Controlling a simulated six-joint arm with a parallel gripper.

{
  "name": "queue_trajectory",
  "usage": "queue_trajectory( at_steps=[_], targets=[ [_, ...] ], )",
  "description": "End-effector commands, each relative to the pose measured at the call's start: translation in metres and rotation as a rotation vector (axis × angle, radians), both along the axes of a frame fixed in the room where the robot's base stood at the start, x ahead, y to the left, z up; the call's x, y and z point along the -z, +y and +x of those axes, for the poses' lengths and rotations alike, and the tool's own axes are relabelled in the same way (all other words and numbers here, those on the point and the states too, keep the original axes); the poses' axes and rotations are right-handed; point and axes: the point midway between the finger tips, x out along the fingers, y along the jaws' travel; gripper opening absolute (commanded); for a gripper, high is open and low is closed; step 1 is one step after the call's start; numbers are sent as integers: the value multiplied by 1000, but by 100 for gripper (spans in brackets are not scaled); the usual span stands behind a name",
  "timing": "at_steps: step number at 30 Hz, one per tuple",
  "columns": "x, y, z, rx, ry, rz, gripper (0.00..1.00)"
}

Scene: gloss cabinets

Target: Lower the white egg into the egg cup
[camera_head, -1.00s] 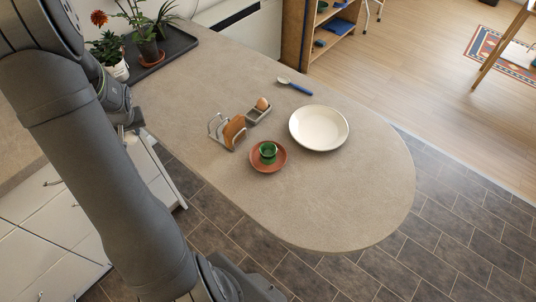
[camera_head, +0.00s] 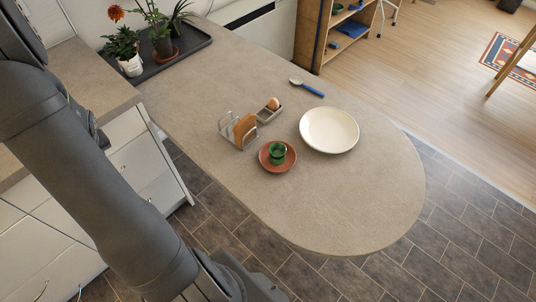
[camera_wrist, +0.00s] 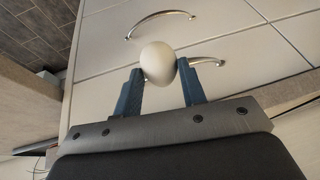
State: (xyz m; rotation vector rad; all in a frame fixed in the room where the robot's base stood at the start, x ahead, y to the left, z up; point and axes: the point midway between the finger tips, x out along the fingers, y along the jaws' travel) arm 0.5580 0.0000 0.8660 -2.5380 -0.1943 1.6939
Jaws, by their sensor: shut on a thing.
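The white egg (camera_wrist: 158,63) is held between the two blue fingers of my gripper (camera_wrist: 162,80) in the wrist view, which is shut on it. White drawer fronts lie behind it there. The green egg cup (camera_head: 277,152) stands upright on a terracotta saucer (camera_head: 265,161) on the counter in the head view. My gripper and the white egg are not visible in the head view, and the egg cup is not in the wrist view.
A toast rack (camera_head: 226,128) with bread (camera_head: 244,130) stands left of the cup. A small grey holder (camera_head: 263,117) with a brown egg (camera_head: 273,103), a cream plate (camera_head: 329,130) and a blue-handled spoon (camera_head: 308,87) lie behind. The counter's rounded front (camera_head: 350,215) is clear.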

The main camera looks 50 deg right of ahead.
Motion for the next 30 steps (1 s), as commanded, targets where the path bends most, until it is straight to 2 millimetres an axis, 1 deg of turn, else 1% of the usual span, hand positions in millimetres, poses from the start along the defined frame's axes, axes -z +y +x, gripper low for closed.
queue_trajectory(
  at_steps=[16,19,23,26,30],
  targets=[
    [0,0,0,1,-1,0,29],
    [-3,0,1,7,-1,1,29],
    [-16,0,6,37,0,7,29],
    [-32,-1,10,80,3,12,29],
    [-57,-11,15,164,4,13,29]
  ],
)
